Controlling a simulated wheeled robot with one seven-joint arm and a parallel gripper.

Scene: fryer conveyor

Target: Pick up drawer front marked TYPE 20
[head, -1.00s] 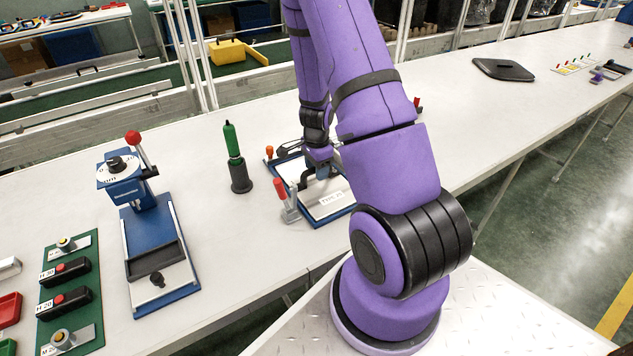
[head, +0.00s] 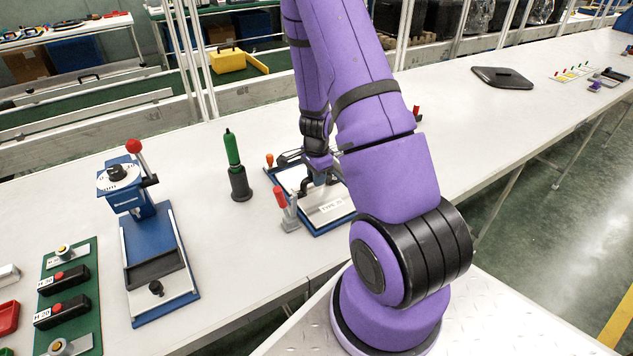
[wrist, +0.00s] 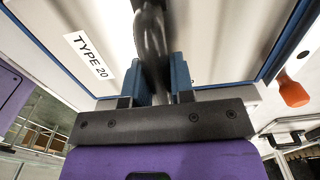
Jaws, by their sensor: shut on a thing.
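The drawer front is a pale panel (head: 334,208) with a white TYPE 20 label, set within a blue-edged frame (head: 318,232) on the long bench. In the wrist view the panel (wrist: 48,28) fills the upper part, and its label reads TYPE 20. A dark curved handle (wrist: 152,45) stands on it. My gripper (wrist: 162,80) has blue fingers closed on this handle. In the head view my gripper (head: 320,172) is over the panel, partly hidden by my arm. I cannot tell whether the panel is touching the frame.
A red-handled clamp (head: 284,204) stands at the frame's near-left corner; an orange knob (head: 269,160) is behind it. A green-topped tool (head: 235,165) and a blue press (head: 150,240) stand to the left. The bench right of my arm is largely clear.

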